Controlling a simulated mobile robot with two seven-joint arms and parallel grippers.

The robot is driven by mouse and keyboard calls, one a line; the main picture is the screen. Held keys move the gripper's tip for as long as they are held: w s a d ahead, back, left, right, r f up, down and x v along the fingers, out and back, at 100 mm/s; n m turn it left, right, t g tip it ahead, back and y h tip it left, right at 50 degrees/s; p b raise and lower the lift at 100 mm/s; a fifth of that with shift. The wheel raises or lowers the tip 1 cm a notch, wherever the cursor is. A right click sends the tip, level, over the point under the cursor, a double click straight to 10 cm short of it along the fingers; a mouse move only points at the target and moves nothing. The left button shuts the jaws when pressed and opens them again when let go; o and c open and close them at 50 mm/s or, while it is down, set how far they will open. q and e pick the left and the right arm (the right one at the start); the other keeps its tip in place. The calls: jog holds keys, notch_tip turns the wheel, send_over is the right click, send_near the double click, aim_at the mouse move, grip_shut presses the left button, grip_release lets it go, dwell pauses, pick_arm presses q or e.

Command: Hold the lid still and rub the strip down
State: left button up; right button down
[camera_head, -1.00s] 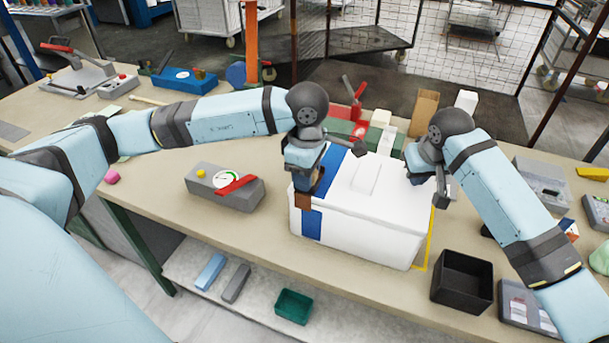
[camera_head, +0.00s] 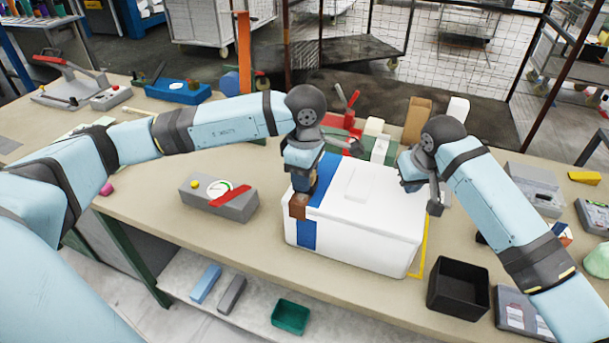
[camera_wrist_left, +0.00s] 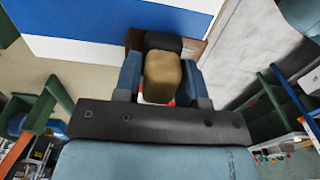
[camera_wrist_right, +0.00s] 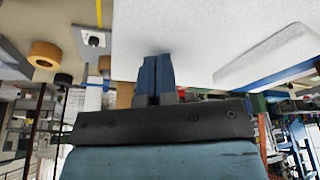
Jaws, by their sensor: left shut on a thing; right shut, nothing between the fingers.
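A white box stands on the bench, its lid (camera_head: 375,215) on top with a raised panel. A blue strip (camera_head: 327,178) runs across the lid's left part and down the front wall (camera_head: 307,235); it also shows in the left wrist view (camera_wrist_left: 130,14). My left gripper (camera_head: 300,188) is shut on a brown rubbing block (camera_head: 298,206), at the lid's front edge over the strip. In the left wrist view the block's tan grip (camera_wrist_left: 163,75) sits between the fingers. My right gripper (camera_head: 412,186) is shut and empty at the lid's right part; whether it touches is unclear.
A grey gauge unit (camera_head: 232,205) with a red bar lies left of the box. A black open bin (camera_head: 458,288) stands to its right. Coloured blocks and a red-handled tool (camera_head: 348,105) stand behind. The bench left of the gauge unit is mostly clear.

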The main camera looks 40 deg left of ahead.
pick_arm(q)
jog(key=shift+r, duration=0.7)
jog(key=shift+s+d, duration=0.25)
jog(key=shift+s, duration=0.75)
jog(key=shift+s+d, duration=0.2)
jog(key=shift+s, duration=0.8)
jog(key=shift+f, duration=0.85)
jog(key=shift+w, duration=0.15)
jog(key=shift+w+a, duration=0.3)
jog(key=shift+w, duration=0.75)
jog(key=shift+w+a, duration=0.25)
jog(key=shift+w, duration=0.8)
jog(key=shift+r, duration=0.15)
